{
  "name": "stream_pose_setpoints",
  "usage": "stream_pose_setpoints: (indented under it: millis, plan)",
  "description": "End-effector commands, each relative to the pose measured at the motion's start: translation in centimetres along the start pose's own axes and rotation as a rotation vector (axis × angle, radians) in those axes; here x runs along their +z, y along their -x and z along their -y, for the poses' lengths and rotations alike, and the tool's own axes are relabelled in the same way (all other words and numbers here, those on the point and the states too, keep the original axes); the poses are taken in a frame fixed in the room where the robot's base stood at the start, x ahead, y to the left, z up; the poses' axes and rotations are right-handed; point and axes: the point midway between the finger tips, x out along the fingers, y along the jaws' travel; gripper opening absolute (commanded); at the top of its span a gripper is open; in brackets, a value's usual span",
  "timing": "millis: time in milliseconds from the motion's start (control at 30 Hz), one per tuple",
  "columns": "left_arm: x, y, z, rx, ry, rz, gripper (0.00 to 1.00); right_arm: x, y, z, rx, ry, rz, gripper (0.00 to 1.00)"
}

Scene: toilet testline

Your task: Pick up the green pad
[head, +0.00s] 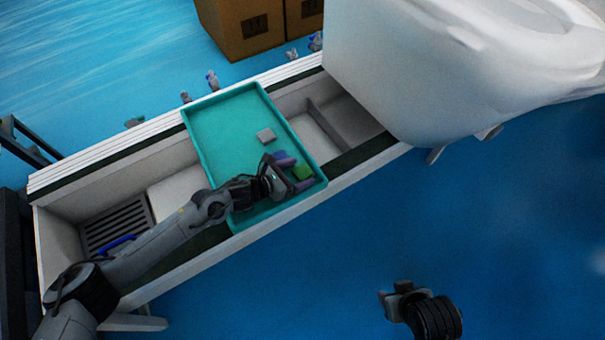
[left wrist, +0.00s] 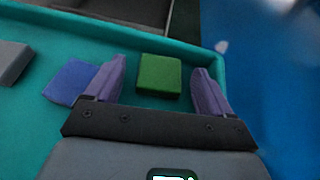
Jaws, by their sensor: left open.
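The green pad (head: 303,171) lies in the teal tray (head: 222,145), near the tray's right corner. In the left wrist view the green pad (left wrist: 159,75) shows as a small square block between the two purple fingers, near the tray wall. My left gripper (head: 294,176) is open, its fingers on either side of the pad with visible gaps; I cannot tell how far above the tray floor they are. My right gripper (head: 392,296) is at the bottom right of the head view, over the blue floor, away from the tray; its jaws are not clear.
A blue pad (left wrist: 71,82) lies just left of the left finger, and a grey pad (head: 265,135) lies farther off in the tray. The tray rests across a white conveyor frame (head: 170,275). A large white toilet body (head: 440,75) stands at the right.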

Motion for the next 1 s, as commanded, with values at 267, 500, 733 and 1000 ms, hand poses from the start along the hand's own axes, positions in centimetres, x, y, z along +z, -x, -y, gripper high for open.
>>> stream_pose_setpoints:
  millis: [267, 500, 733, 1000]
  plan:
    - [-0.26, -0.06, 0.01, 0.000, 0.000, -0.006, 0.79, 0.08, -0.02, 0.02, -0.001, 0.000, 0.001, 0.43]
    - [-0.37, -0.05, -0.01, 0.001, 0.001, -0.008, 0.42, 0.08, -0.02, 0.02, 0.000, 0.000, 0.001, 0.43]
    - [-0.47, -0.04, -0.03, 0.001, 0.001, -0.010, 0.28, 0.09, -0.02, -0.01, 0.001, 0.001, 0.001, 0.43]
    - [-0.24, 0.10, -0.05, 0.002, 0.001, -0.011, 0.28, 0.04, 0.19, -0.09, 0.003, 0.004, 0.001, 0.43]
